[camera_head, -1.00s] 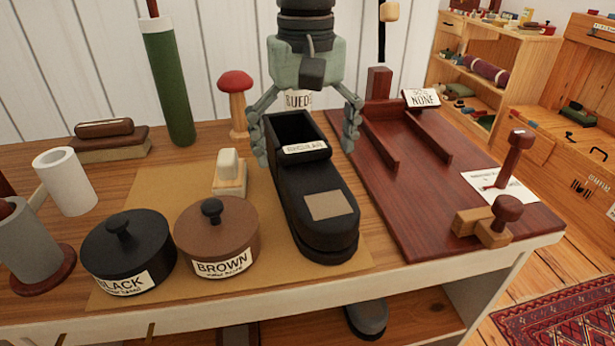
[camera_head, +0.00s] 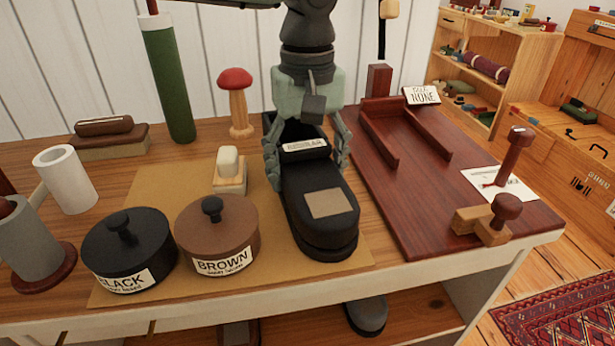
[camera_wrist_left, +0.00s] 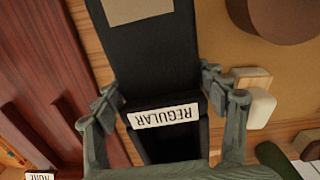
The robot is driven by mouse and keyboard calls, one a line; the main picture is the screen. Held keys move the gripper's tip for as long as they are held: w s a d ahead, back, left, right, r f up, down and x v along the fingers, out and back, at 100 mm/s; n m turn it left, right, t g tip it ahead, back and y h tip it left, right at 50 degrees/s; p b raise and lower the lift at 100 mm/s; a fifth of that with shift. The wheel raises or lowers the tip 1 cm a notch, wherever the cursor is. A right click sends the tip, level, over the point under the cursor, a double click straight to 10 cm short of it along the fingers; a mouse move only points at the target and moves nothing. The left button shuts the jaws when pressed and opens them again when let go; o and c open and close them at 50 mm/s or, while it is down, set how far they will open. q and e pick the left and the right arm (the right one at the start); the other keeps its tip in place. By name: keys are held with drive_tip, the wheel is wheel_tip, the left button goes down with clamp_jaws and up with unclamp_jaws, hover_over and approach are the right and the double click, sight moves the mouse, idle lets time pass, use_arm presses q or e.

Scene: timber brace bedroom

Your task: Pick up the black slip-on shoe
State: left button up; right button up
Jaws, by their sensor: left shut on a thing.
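The black slip-on shoe (camera_head: 318,201) sits on the tan mat (camera_head: 150,201) on the workbench, its toe toward me. It has a white "REGULAR" label and a tan patch. My left gripper (camera_head: 306,175) reaches down over the shoe from behind, one finger on each side, shut on it near the label. In the left wrist view the shoe (camera_wrist_left: 150,60) runs between the two fingers (camera_wrist_left: 164,98). I cannot see a gap beneath the shoe. My right gripper is not in view.
A black tin (camera_head: 128,252) and a brown tin (camera_head: 217,236) stand left of the shoe. A pale-topped brush (camera_head: 229,172) is close to the left finger. A dark red wooden rack (camera_head: 425,205) lies right. A red-knobbed tool (camera_head: 237,105) and green cylinder (camera_head: 170,85) stand behind.

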sight(303, 165)
use_arm(q)
drive_tip(key=shift+c, duration=1.3)
drive_tip(key=shift+r, duration=0.2)
drive_tip(key=shift+r, duration=0.3)
drive_tip(key=r, duration=0.3)
drive_tip(key=shift+s+a+r, duration=0.2)
drive_tip(key=shift+a+r, duration=0.1)
drive_tip(key=s+a+r+b, duration=0.1)
drive_tip(key=s+a+r, duration=0.5)
drive_tip(key=s+a, duration=0.1)
drive_tip(key=shift+a+r, duration=0.25)
drive_tip(key=shift+a, duration=0.35)
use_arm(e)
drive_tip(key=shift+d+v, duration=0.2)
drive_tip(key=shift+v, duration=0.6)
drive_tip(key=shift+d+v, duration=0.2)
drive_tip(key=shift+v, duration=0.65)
